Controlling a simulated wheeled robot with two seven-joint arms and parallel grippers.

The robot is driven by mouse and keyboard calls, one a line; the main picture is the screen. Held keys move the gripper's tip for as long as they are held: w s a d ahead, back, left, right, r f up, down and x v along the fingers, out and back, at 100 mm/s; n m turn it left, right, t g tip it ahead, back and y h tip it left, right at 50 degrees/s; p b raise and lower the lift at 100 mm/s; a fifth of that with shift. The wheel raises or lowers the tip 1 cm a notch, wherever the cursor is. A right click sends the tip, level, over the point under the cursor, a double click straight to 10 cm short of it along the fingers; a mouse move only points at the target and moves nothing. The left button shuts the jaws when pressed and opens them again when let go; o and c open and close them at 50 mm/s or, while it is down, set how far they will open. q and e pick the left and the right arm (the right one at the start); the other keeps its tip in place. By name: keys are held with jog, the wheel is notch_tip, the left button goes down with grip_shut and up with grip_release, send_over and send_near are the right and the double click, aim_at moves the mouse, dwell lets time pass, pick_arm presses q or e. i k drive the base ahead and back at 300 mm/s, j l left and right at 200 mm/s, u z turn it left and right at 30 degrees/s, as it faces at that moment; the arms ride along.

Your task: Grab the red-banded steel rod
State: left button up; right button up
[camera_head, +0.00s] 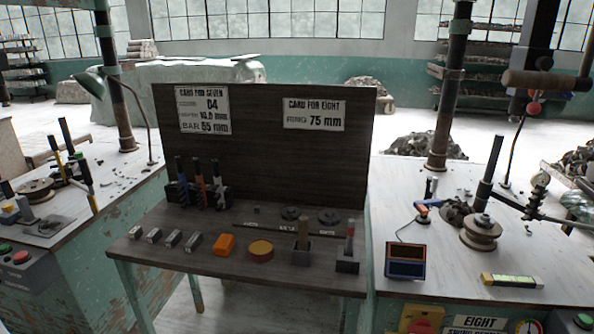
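An upright rod with red on its upper part (350,232) stands in a dark block (347,264) at the right front of the middle bench. It is the likeliest red-banded rod, but it is too small to be sure of its steel or its band. A small dark rack (182,194) at the bench's left back holds several upright tools, one with an orange-red part (199,176). Neither of my grippers is in view.
The bench top (200,222) also bears several metal blocks (173,238), an orange block (224,243), a round orange piece (261,251) and another upright piece (303,234) in a holder. A dark board (270,150) rises behind. Cluttered benches flank it.

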aim_at(351, 228)
jog(key=i+j+z, duration=0.8)
jog(key=j, duration=0.3)
jog(key=i, duration=0.05)
